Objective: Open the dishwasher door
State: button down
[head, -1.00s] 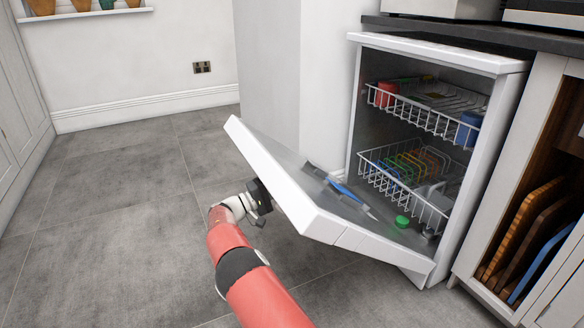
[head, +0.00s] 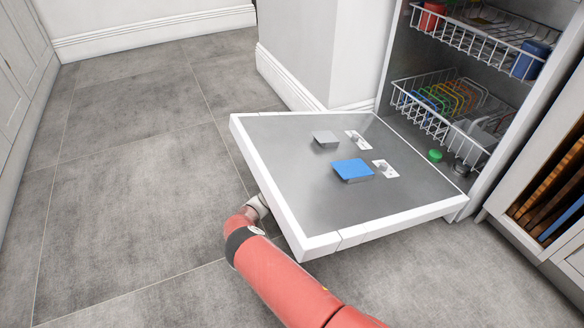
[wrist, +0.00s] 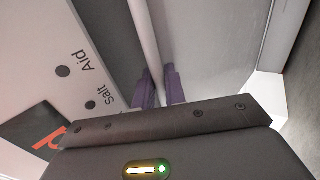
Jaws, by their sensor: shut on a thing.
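The dishwasher door (head: 275,160) is swung down and lies almost flat in the head view, its grey inner face up and its white edge toward me. The dishwasher's inside with its racks shows behind it. In the wrist view, the purple fingers of my gripper (wrist: 160,86) are shut on a pale bar, the door handle (wrist: 144,38). The door's outer face with the words "Salt" and "Aid" (wrist: 75,72) is beside it. In the head view the door's near left edge hides the gripper and handle; only my wrist shows there.
An upper rack (head: 480,38) and a lower rack (head: 425,106) hold coloured items. A blue flap (head: 352,169) and a grey flap (head: 326,139) are on the door's inner face. A white wall corner (head: 310,80) stands behind the door. The grey floor at left is clear.

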jog(key=shift+w+d, duration=0.1)
jog(key=shift+d, duration=0.05)
jog(key=c, duration=1.6)
grip_release()
jog(key=shift+d, duration=0.15)
jog(key=shift+o, duration=0.2)
jog(key=v, duration=0.8)
jog(key=shift+c, duration=0.2)
